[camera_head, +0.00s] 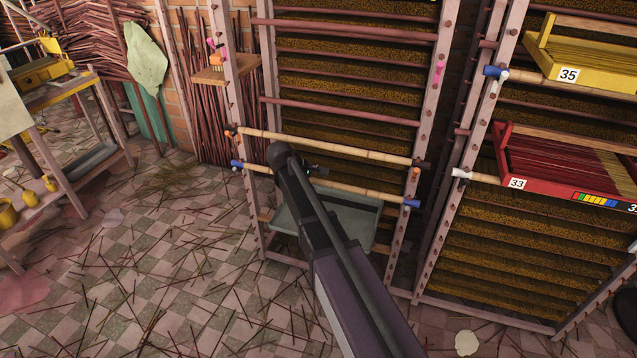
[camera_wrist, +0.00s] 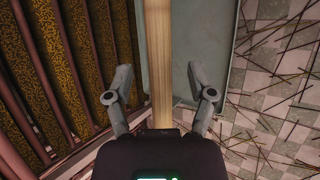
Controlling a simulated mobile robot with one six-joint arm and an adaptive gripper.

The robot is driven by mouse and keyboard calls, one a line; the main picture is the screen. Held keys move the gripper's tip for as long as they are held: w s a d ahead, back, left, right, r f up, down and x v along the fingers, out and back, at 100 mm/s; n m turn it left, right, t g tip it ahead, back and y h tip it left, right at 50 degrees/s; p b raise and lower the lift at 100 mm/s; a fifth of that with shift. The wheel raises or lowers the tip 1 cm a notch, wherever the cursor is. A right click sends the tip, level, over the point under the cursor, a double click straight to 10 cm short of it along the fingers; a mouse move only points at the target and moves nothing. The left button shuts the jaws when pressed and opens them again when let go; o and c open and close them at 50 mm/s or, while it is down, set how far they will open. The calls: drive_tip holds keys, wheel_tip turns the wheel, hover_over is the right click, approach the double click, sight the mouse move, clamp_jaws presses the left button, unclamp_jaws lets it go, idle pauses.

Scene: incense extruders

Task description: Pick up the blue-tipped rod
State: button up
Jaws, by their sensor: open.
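The blue-tipped rod (camera_head: 372,194) is a pale bamboo pole with blue ends, lying across the front of the middle rack, low down. My arm hides part of it. My gripper (camera_head: 314,172) is at the middle of this rod; the head view does not show its fingers clearly. In the wrist view, a pale rod (camera_wrist: 159,45) runs lengthwise between the two open fingers of my gripper (camera_wrist: 158,94). Neither finger appears to touch it. Its ends are out of that view, so its tip colour cannot be seen there.
An orange-tipped rod (camera_head: 345,148) runs just above. A grey tray (camera_head: 361,222) sits below. The right rack holds a yellow tray (camera_head: 603,77), a red tray (camera_head: 535,178) and another rod with a blue end (camera_head: 494,72). Loose sticks litter the tiled floor (camera_head: 150,260).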

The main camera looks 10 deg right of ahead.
sight(316, 182)
drive_tip(key=shift+c, duration=0.2)
clamp_jaws()
drive_tip(key=shift+r, duration=0.15)
wheel_tip(316, 182, up, 3)
drive_tip(key=p, duration=0.3)
drive_tip(key=shift+r+p, duration=0.2)
drive_tip(key=shift+p, duration=0.1)
drive_tip(key=s+r+p, duration=0.1)
drive_tip(key=s, duration=1.5)
drive_tip(key=shift+d+r, duration=0.2)
drive_tip(key=shift+r+p, duration=0.15)
drive_tip(key=shift+p, duration=0.25)
drive_tip(key=shift+r+p, duration=1.3)
drive_tip(key=shift+r, duration=0.05)
